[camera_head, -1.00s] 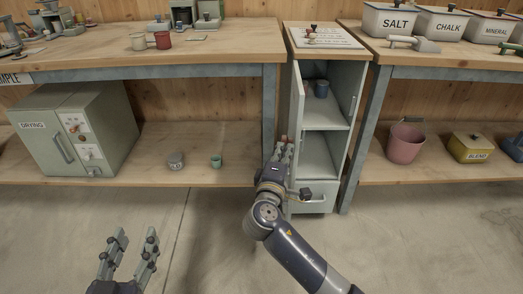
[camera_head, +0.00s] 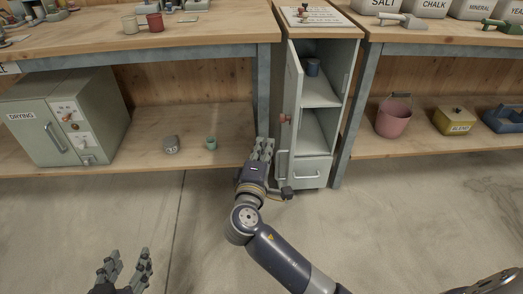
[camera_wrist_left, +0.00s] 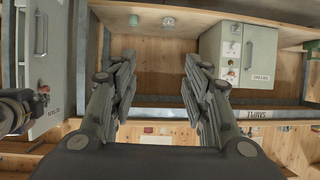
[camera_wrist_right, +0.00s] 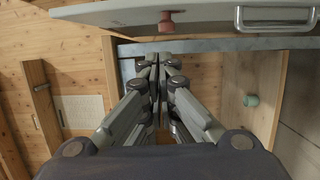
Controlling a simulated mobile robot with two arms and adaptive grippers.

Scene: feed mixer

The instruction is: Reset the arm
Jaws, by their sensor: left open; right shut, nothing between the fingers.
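My right gripper (camera_head: 262,150) is shut and empty, just left of the narrow cabinet (camera_head: 312,172) in the head view. The cabinet's door (camera_head: 294,95) stands open, with a reddish knob (camera_head: 286,118). That knob (camera_wrist_right: 167,22) also shows ahead of the shut fingers (camera_wrist_right: 158,68) in the right wrist view, apart from them. My left gripper (camera_head: 125,268) is open and empty above the floor at the lower left. In the left wrist view its fingers (camera_wrist_left: 158,82) are spread wide with nothing between them.
The grey drying box (camera_head: 62,122) stands on the left lower shelf, with a small grey container (camera_head: 171,144) and a green cup (camera_head: 211,143). A pink bucket (camera_head: 392,118) and yellow box (camera_head: 455,119) stand on the right shelf. The floor in front is clear.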

